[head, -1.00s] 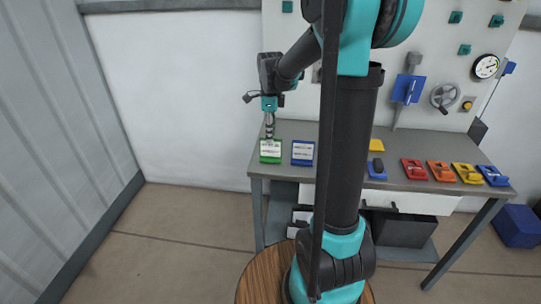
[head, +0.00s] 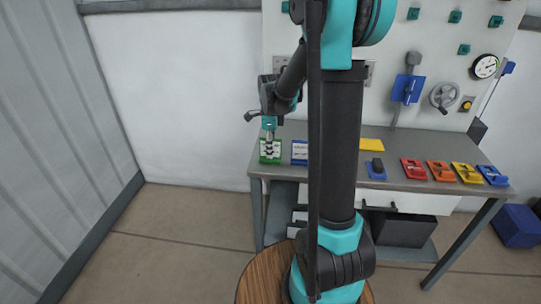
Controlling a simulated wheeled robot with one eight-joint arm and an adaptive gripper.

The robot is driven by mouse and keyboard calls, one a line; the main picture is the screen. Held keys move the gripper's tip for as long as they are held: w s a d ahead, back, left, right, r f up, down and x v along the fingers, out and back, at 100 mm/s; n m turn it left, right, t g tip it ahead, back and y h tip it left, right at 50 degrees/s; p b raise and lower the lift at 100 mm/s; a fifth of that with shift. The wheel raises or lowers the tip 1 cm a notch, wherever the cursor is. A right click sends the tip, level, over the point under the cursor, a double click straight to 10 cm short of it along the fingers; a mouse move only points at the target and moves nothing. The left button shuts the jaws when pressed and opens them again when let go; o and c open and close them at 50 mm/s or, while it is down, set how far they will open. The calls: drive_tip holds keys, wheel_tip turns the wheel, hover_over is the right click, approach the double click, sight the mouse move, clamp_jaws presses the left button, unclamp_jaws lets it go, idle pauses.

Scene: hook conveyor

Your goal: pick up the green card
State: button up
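The green card (head: 263,158), green with a white label area, lies at the left end of the grey workbench. My gripper (head: 269,148) points down at it, with its fingertips in front of the card's middle. The fingers cover part of the label. Whether they touch the card, and how far apart they are, is too small to tell. A blue card (head: 299,155) with a white label lies just right of the green card, partly hidden by my arm.
The workbench (head: 400,149) also carries a yellow plate (head: 372,145), a blue block with a dark top (head: 376,170), and several coloured fixtures (head: 440,171) at the right. A pegboard with a gauge (head: 485,67) and handwheel (head: 444,96) stands behind.

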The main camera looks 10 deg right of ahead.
clamp_jaws()
drive_tip(key=shift+r, duration=0.1)
